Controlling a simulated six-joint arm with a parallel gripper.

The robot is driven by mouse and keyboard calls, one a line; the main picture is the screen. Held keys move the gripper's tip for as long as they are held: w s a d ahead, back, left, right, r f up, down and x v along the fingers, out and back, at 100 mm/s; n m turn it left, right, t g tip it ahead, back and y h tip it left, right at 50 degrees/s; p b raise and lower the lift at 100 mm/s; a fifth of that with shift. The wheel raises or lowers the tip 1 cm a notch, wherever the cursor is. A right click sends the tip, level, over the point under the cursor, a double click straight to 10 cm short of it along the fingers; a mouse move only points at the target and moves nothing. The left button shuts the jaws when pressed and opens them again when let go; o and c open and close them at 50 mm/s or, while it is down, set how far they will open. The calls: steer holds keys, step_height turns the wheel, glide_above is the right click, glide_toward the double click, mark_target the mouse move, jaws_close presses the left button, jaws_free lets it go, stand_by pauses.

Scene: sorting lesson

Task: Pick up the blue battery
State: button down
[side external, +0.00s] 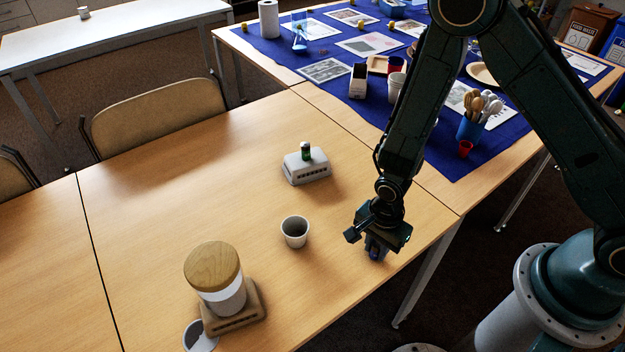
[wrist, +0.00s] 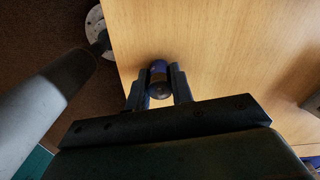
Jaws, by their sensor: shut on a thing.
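The blue battery (wrist: 158,70) is between the two fingers of my gripper (wrist: 158,88) in the wrist view. One round grey end of it faces the camera, and a blue-purple side shows beyond. My gripper is shut on it. In the side external view my gripper (side external: 377,250) points down at the right part of the wooden table (side external: 200,170), near its edge. Only a small bluish part of the battery (side external: 374,254) shows there, between the fingers. I cannot tell whether it touches the table.
A white cup (side external: 294,231) stands left of my gripper. Behind it, a green battery (side external: 305,151) stands on a grey block (side external: 306,168). A wooden-lidded jar (side external: 215,281) sits on a brown base at front left, beside another cup (side external: 199,337).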

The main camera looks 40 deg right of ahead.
mark_target(378, 243)
steer(key=shift+r, duration=0.1)
step_height(378, 243, up, 20)
stand_by(1.0)
steer(key=shift+d, duration=0.1)
stand_by(0.4)
